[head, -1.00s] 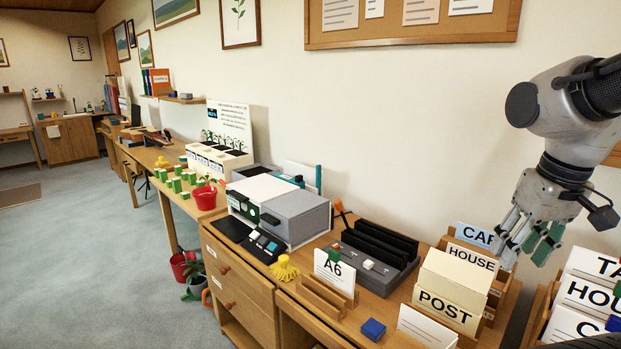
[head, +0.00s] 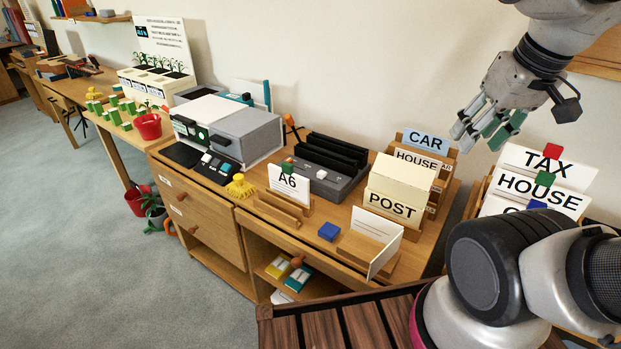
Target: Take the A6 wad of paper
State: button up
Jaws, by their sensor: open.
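A white upright card marked A6 (head: 289,184) stands at a wooden slotted holder (head: 283,210) on the desk, left of the middle in the head view. A small green block shows at its top edge. Whether the card is a single sheet or the front of a wad, I cannot tell. My gripper (head: 474,132) hangs open and empty at the upper right, fingers pointing down and left. In the picture it is well to the right of the A6 card and above it, apart from everything.
A POST box (head: 398,195) and file racks stand right. A grey machine (head: 240,137) and black slotted tray (head: 331,160) are behind. Open floor lies left.

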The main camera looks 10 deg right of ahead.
aim_at(282, 180)
jog(key=j+u, duration=0.15)
jog(key=j, duration=0.45)
jog(key=i+j+u, duration=0.2)
jog(key=j, duration=0.35)
jog(key=i+j+u, duration=0.15)
jog(key=i, duration=0.15)
